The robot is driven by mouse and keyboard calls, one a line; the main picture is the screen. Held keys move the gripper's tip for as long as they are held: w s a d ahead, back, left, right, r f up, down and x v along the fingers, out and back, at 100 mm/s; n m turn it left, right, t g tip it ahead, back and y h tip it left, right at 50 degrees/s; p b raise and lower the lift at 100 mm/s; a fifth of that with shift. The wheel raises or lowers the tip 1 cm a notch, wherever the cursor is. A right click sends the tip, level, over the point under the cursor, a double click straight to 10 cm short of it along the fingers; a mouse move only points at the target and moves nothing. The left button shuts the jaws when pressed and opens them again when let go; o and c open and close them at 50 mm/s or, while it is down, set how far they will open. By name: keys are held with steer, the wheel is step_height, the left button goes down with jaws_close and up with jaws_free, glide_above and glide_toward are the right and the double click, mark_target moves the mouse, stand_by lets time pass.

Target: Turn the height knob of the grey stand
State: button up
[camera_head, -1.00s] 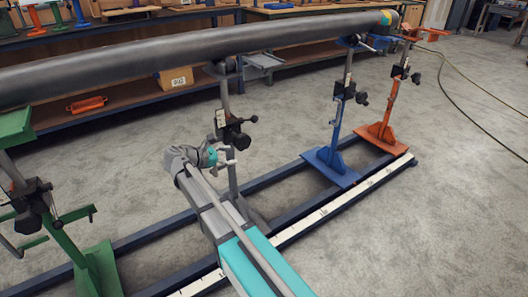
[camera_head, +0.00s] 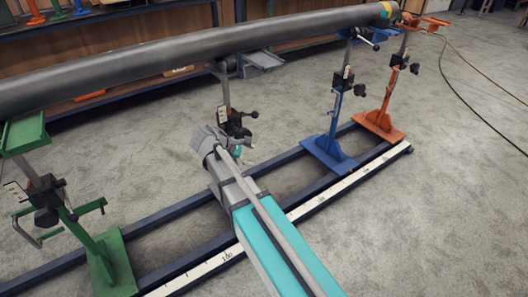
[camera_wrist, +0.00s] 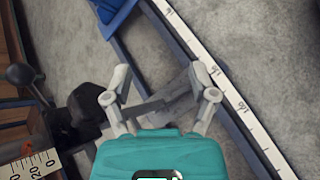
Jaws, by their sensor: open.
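The grey stand (camera_head: 226,96) is upright under the pipe (camera_head: 150,58), between the green and blue stands. Its black clamp (camera_head: 235,125) carries a dark lever with a round knob (camera_head: 254,114) pointing right. In the wrist view, a black round knob (camera_wrist: 20,75) is at the left edge and the black clamp (camera_wrist: 84,108) is beside my left finger. My gripper (camera_wrist: 158,80) is open, with nothing between its fingertips. In the head view, my gripper (camera_head: 243,154) is just below the clamp, and my arm hides the stand's lower part. I cannot tell whether a finger touches the clamp.
The green stand (camera_head: 104,260) is at left; the blue stand (camera_head: 335,150) and orange stand (camera_head: 385,105) are at right. All stand along a dark floor rail (camera_head: 185,213) with a white ruler strip (camera_head: 318,204). A hose (camera_head: 470,95) lies on the clear floor at right.

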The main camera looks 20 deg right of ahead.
steer(key=s+d+r+m+g+y+p, duration=0.1)
steer(key=s+r+m+y+p, duration=0.7)
steer(key=s+p, duration=0.5)
steer(key=r+m+p, duration=0.2)
steer(key=m+p, duration=0.1)
steer(key=shift+s+d+g+y, duration=0.2)
steer(key=shift+g+y, duration=0.1)
steer(key=shift+y, duration=0.1)
steer(key=shift+s+f, duration=0.1)
stand_by(0.6)
step_height(320, 180, up, 17)
steer(key=s+m+y+p, duration=0.1)
steer(key=p, duration=1.6)
steer(key=shift+s+a+r+m, duration=0.2)
steer(key=shift+a+m, duration=0.1)
steer(key=shift+a, duration=0.05)
